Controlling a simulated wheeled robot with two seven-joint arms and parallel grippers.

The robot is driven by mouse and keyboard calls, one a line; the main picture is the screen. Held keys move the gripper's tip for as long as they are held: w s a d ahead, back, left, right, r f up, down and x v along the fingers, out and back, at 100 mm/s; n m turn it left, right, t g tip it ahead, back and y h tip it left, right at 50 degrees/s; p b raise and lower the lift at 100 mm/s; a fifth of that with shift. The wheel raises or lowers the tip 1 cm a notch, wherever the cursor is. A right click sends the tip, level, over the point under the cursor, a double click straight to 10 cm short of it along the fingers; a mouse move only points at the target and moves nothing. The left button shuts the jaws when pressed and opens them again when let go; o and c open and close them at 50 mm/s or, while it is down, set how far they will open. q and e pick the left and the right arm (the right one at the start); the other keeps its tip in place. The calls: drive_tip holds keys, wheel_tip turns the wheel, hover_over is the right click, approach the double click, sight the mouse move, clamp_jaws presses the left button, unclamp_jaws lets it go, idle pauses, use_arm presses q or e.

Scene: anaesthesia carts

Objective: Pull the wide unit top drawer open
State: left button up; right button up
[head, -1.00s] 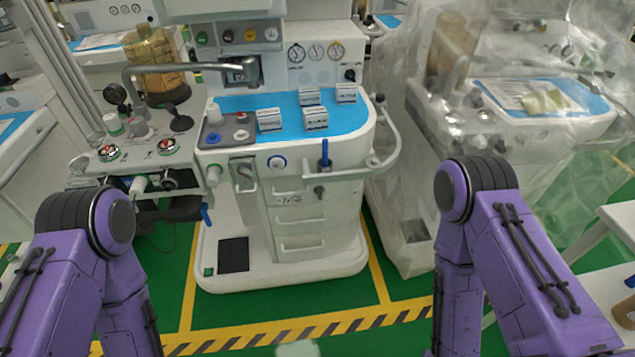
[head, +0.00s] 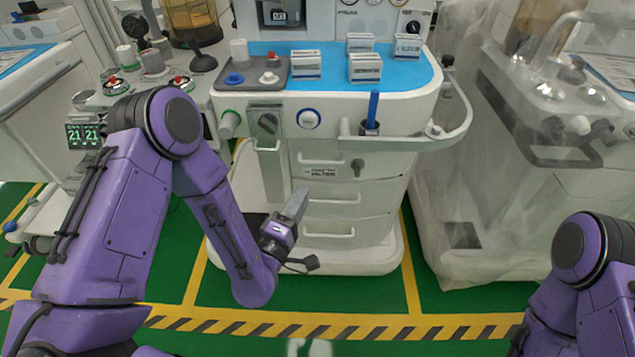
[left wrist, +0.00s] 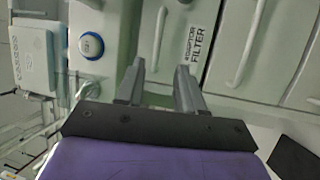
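The wide unit (head: 300,140) is the white cart in the middle of the head view. Its top drawer (head: 390,167) looks shut, with a pale bar handle and a filter label (head: 322,172). In the left wrist view the top drawer handle (left wrist: 161,35) runs up the picture beside the label (left wrist: 197,45). My left gripper (head: 298,200) is in front of the drawers, appearing below and left of that handle. Its two fingers (left wrist: 158,80) are apart with nothing between them, lined up either side of the handle in the picture. Contact is not visible. My right gripper is out of view.
Two lower drawers have their own handles (head: 331,198). A rail (head: 455,125) with a blue-handled item (head: 372,110) curves around the unit's right front. White boxes (head: 365,68) stand on the blue top. A plastic-covered machine (head: 480,170) is at right. Green floor lies in front.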

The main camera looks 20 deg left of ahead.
sight(317, 168)
use_arm(q)
drive_tip(key=p+x, duration=0.2)
drive_tip(key=x, duration=0.8)
drive_tip(key=shift+r, duration=0.2)
drive_tip(key=shift+a, duration=0.1)
clamp_jaws()
